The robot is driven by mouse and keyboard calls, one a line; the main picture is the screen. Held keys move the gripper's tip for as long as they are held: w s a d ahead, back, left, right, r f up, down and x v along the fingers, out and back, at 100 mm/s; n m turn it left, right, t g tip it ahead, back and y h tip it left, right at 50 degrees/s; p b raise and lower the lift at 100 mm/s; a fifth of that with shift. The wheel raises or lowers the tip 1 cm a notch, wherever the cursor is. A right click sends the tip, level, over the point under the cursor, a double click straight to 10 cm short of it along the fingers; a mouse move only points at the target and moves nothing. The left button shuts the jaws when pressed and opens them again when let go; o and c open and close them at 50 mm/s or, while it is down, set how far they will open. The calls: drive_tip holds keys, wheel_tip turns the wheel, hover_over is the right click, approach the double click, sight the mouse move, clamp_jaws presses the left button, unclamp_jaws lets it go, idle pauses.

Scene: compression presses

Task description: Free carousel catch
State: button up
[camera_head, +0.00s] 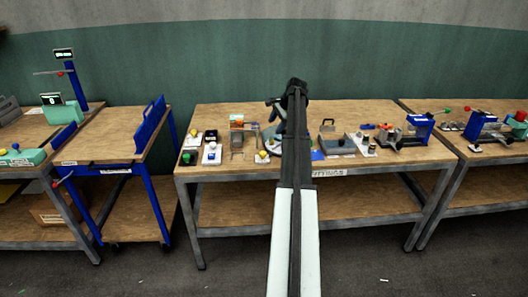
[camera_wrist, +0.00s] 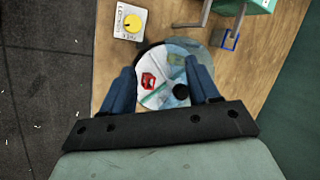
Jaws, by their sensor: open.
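A round disc that looks like the carousel (camera_wrist: 178,52) lies on the bench in the wrist view. It has white, pale blue and green sectors, a red piece (camera_wrist: 148,81) on the white part and a black round knob (camera_wrist: 181,94). My gripper (camera_wrist: 160,72) is open above it. Its two blue fingers stand to either side of the disc's near part, with nothing held between them. I cannot tell how far above the disc they are. In the head view the carousel (camera_head: 268,137) is mostly hidden behind my arm. I cannot make out the catch for certain.
A white box with a yellow button (camera_wrist: 131,22) sits beside the disc, and a green device (camera_wrist: 247,4) stands at the top right. The wooden bench (camera_head: 352,113) carries several fixtures on both sides. A blue-framed table (camera_head: 95,149) stands to the left.

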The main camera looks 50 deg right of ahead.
sight(263, 153)
drive_tip(key=w+a+f+m, duration=0.1)
drive_tip(key=f+m, duration=0.2)
drive_tip(key=f, duration=0.1)
drive_tip(key=w+a+f+m+y, duration=0.1)
drive_tip(key=a+f+m, duration=0.1)
drive_tip(key=f, duration=0.3)
drive_tip(key=w+a+f+m+g, duration=0.1)
drive_tip(key=f+m, duration=0.3)
drive_tip(key=shift+a+f+m, duration=0.15)
drive_tip(key=shift+a+m, duration=0.15)
idle(0.3)
drive_tip(key=shift+c, duration=0.2)
drive_tip(key=c, duration=1)
